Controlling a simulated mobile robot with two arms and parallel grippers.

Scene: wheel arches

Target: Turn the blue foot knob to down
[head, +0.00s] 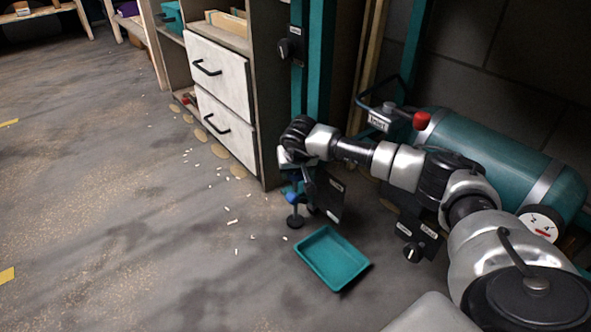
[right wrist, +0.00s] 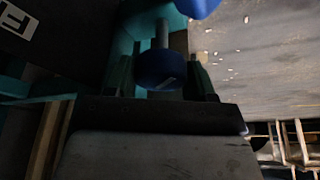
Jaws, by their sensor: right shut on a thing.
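The blue foot knob (head: 291,197) sits on a thin dark stem above a round black foot (head: 295,222), beside the drawer cabinet. My right gripper (head: 294,180) comes down over the knob from above and partly hides it. A grey shaft runs from this knob toward the top of that view. My left gripper is not in view.
A dark labelled plate (head: 330,195) hangs just right of the gripper. The white-fronted drawers (head: 226,130) are close on the left. Small pale bits litter the floor.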

